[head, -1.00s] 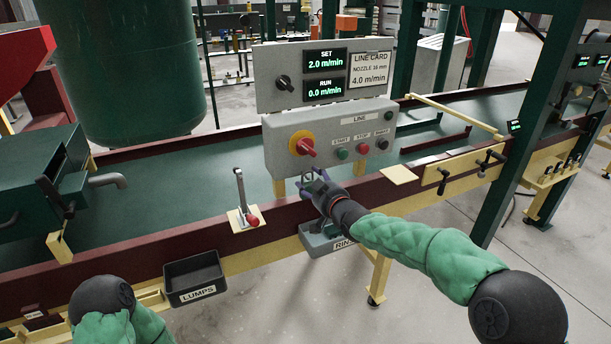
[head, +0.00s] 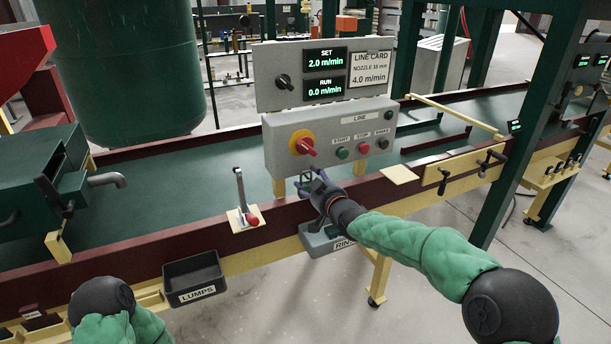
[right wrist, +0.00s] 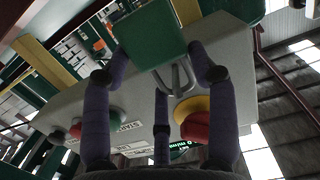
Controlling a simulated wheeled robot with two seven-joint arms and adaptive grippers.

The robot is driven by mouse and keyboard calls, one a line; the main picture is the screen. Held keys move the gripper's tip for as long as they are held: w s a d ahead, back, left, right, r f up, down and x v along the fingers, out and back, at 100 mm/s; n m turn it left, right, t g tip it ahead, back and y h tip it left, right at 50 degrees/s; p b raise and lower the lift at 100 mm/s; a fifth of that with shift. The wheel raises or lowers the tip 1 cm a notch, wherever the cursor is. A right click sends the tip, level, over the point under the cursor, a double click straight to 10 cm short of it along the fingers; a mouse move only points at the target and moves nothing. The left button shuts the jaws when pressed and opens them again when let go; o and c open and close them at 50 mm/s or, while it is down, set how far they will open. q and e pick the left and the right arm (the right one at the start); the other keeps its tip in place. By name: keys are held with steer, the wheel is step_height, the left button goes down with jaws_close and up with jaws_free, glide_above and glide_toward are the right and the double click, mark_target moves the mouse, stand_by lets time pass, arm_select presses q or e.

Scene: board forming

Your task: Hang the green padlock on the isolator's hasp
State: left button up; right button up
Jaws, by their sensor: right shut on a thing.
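The isolator (head: 303,144) is a red rotary handle on a yellow disc, at the left of the grey LINE control box; it also shows in the right wrist view (right wrist: 196,118). Its hasp cannot be made out. My right gripper (head: 308,180) is below the isolator, in front of the box's lower edge. It is shut on the green padlock (right wrist: 152,38), whose green body sits between the fingers. The padlock's grey shackle (right wrist: 181,76) points toward the isolator in the wrist view and appears apart from it. My left gripper is out of view; only my left arm shows.
Green, red and black buttons (head: 362,148) sit right of the isolator. A lever with a red knob (head: 240,195) stands on the rail to the left. A LUMPS bin (head: 193,277) and a RINSE bin (head: 318,240) hang on the front. The belt (head: 150,205) is clear.

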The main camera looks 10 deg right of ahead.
steer(key=shift+w+f+b, duration=0.15)
steer(key=shift+f+b, duration=0.2)
steer(key=shift+b, duration=0.1)
stand_by(1.1)
steer(key=o, duration=1.3)
steer(key=v, duration=1.2)
steer(key=s+a+f+m+g+h+p, duration=0.1)
steer(key=s+f+m+g, duration=0.15)
steer(key=f, duration=1.25)
steer(key=s+f+m+g, duration=0.1)
steer(key=s+f+g, duration=0.3)
steer(key=f, duration=1)
steer(key=s+a+f+m+g, duration=0.1)
steer(key=s+f+g, duration=0.2)
steer(key=s+f, duration=0.3)
steer(key=s+f+m+g, duration=0.1)
steer(key=s+f+g, duration=0.1)
steer(key=s+f, duration=0.5)
steer(key=s+a+f+m+g+p, duration=0.1)
steer(key=s+f+g, duration=0.2)
steer(key=s+f, duration=0.4)
steer(key=s, duration=0.7)
steer(key=shift+a+g, duration=0.3)
steer(key=shift+g, duration=0.05)
steer(key=shift+f+m, duration=0.15)
steer(key=shift+m, duration=0.1)
